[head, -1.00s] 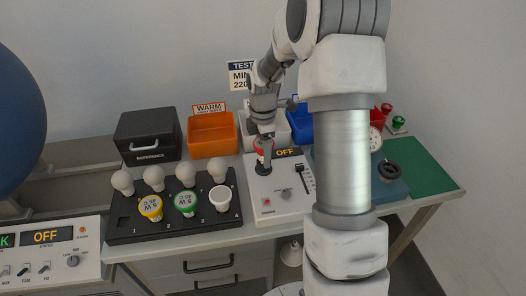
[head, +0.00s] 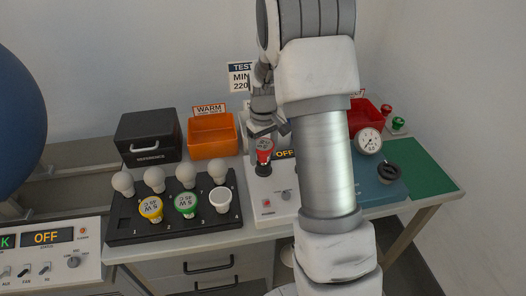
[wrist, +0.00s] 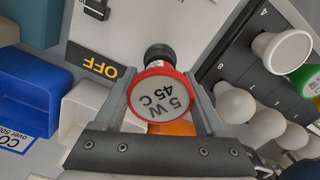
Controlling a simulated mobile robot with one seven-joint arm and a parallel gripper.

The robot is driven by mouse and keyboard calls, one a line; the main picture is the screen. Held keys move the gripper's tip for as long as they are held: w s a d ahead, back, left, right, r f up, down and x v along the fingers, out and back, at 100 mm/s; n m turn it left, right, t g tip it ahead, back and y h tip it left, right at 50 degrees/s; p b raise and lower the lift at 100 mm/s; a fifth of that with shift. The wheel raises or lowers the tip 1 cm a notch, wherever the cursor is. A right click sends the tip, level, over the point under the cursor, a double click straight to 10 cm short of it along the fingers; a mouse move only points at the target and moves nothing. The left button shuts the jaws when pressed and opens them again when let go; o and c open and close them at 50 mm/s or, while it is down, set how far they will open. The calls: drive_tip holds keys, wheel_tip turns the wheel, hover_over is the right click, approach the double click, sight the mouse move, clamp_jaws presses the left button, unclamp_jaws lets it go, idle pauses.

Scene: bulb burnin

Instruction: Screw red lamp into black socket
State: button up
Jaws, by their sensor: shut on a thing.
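The red lamp (head: 264,146) has a red rim and a white face marked "5 W 45 C". In the wrist view the lamp (wrist: 160,97) sits between the two fingers of my gripper (wrist: 159,88), which is shut on it. In the head view my gripper (head: 267,133) is above the lamp, which stands about upright. The black socket (head: 263,170) is on the white test unit, directly below the lamp, and its dark round body (wrist: 158,53) shows past the lamp's rim. I cannot tell whether the lamp's base is inside the socket or how deep.
A black rack (head: 122,226) to the left holds white bulbs and yellow, green and white lamps. An orange bin (head: 212,143) and a black reference box (head: 148,143) stand behind it. The test unit's display (wrist: 93,61) reads OFF. A gauge (head: 368,141) stands at the right.

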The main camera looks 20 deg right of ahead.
drive_tip(key=m, duration=0.4)
drive_tip(key=shift+d+m+p, duration=0.1)
drive_tip(key=shift+m+p, duration=0.2)
drive_tip(key=shift+m, duration=0.1)
drive_tip(key=o, duration=1.3)
drive_tip(key=shift+c, duration=0.2)
